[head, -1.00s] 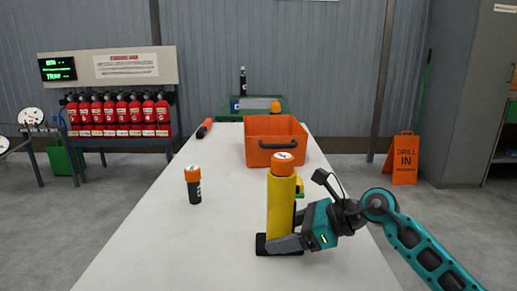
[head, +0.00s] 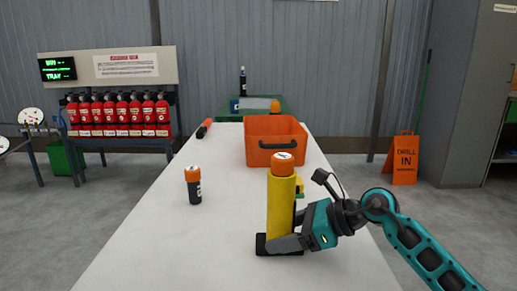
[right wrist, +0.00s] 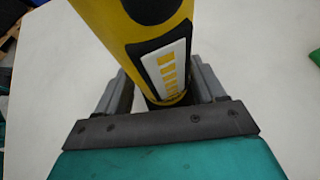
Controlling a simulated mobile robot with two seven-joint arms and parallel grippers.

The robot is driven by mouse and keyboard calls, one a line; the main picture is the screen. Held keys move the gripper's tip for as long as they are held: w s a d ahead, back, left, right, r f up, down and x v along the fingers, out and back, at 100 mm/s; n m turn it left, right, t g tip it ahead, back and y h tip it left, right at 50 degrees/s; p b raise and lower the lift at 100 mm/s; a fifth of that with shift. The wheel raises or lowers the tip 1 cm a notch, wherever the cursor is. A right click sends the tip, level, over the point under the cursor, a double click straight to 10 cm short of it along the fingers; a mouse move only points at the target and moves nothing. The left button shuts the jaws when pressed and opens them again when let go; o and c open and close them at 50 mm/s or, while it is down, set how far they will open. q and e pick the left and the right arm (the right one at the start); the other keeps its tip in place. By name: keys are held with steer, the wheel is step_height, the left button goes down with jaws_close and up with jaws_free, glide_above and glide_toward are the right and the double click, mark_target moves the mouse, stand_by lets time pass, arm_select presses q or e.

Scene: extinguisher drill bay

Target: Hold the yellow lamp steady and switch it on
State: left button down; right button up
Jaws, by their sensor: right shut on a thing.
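My right gripper (head: 284,243) is shut on the lamp low down, just above the base. In the right wrist view the lamp (right wrist: 105,30) rises between the two grey fingers, and a white panel with yellow bars (right wrist: 168,72) on its side faces the camera. I cannot tell from these views whether the lamp is lit. My left gripper is not in view.
A small black cylinder with an orange cap (head: 194,186) stands left of the lamp on the table (head: 150,240). An orange bin (head: 262,157) sits behind the lamp. A red-orange object (head: 204,128) lies at the far left edge. The table's near left is clear.

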steer(key=shift+s+f, duration=0.1)
steer(key=shift+f, duration=0.1)
stand_by(5.7)
steer(key=o, duration=1.1)
steer(key=shift+r, duration=0.15)
